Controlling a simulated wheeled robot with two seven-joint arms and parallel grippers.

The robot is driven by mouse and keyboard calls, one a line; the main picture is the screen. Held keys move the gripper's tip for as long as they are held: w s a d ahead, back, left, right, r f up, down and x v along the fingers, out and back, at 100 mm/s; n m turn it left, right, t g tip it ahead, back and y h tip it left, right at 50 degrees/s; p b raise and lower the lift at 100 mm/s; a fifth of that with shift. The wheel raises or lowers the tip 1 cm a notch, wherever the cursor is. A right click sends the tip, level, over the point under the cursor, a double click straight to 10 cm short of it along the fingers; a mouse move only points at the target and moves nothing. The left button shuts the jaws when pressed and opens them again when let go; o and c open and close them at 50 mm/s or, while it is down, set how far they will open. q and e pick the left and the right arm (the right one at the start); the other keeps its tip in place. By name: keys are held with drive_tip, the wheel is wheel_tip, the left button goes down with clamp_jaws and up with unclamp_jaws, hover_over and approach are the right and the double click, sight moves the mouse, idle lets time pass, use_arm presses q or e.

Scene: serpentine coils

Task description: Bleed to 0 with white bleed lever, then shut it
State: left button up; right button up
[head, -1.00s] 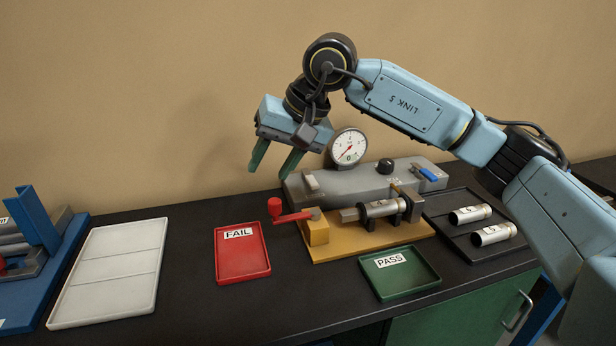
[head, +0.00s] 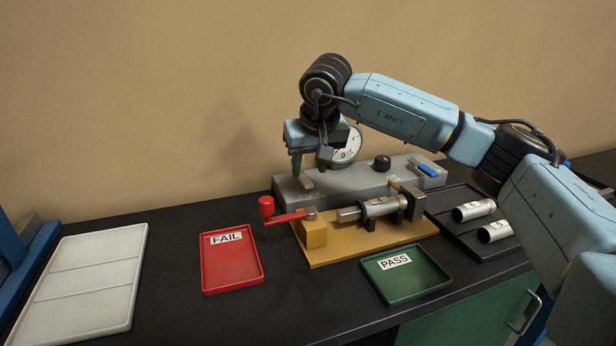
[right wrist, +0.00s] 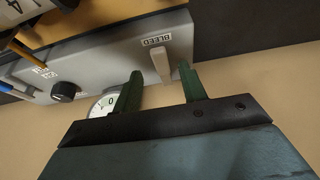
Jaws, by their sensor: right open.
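The white bleed lever (right wrist: 160,65) stands beside the BLEED label (right wrist: 156,40) on the grey panel (right wrist: 110,62) in the right wrist view. In the head view the lever (head: 306,182) shows at the panel's left end. My right gripper (head: 309,172) is open and points down over that end. In the right wrist view its green fingertips (right wrist: 160,72) lie on either side of the lever, with gaps; contact cannot be told. The round gauge (head: 352,146) is partly covered by my gripper; its needle is not readable. My left gripper is not in view.
A yellow fixture (head: 345,249) with a red-handled crank (head: 267,206) and a clamped cylinder stands in front. A red FAIL tray (head: 232,272), green PASS tray (head: 406,285) and white tray (head: 84,290) lie nearby. A black knob (head: 382,162) and blue lever (head: 428,170) are further right.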

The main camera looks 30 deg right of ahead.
sight(307, 180)
drive_tip(key=shift+x, duration=1.55)
clamp_jaws()
